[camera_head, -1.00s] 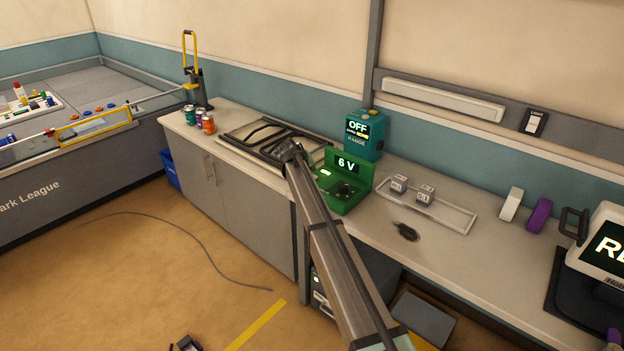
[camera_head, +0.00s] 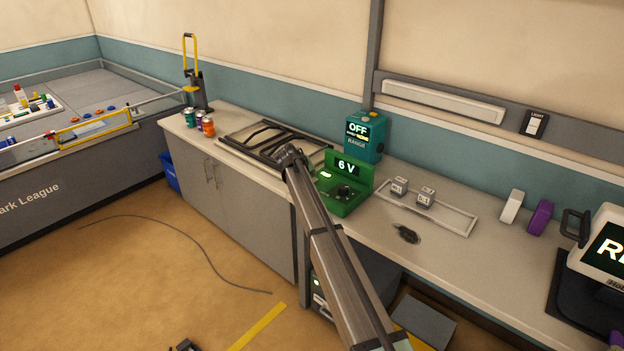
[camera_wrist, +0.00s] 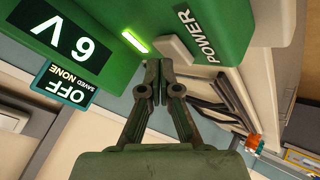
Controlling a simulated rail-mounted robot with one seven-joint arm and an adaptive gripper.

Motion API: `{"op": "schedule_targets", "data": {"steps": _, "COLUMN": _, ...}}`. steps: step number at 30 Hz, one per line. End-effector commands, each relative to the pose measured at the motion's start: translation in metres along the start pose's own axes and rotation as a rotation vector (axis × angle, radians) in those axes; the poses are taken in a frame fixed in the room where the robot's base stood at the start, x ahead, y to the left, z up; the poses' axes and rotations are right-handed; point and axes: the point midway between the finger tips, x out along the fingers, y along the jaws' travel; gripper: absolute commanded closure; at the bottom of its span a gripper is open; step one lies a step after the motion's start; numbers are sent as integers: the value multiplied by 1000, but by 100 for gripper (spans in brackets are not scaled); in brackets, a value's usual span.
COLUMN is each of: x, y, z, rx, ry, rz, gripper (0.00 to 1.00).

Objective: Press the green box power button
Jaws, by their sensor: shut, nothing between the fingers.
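The green box (camera_head: 347,190) stands on the bench with a display reading 6 V. In the wrist view the box (camera_wrist: 222,15) fills the top and appears turned over, with the same display, a lit green bar (camera_wrist: 135,42) and a pale grey power button (camera_wrist: 174,47) beside the word POWER. My gripper (camera_wrist: 159,66) is shut and empty, its fingertips just below the button in the picture. The tips overlap or nearly meet the button's lower edge; I cannot tell whether they touch. In the head view my gripper cannot be made out; my arm crosses in front of the box's left side.
A teal range box (camera_head: 363,137) reading OFF stands behind the green box. A dark metal rack (camera_head: 262,137) lies to its left, with several cans (camera_head: 208,127) beyond.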

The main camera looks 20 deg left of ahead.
Motion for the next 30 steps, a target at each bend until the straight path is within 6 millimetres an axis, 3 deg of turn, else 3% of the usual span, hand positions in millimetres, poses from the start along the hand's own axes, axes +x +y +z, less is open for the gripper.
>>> {"op": "schedule_targets", "data": {"steps": 30, "x": 6, "y": -5, "z": 5, "rx": 0, "ry": 0, "rz": 0, "gripper": 100}}
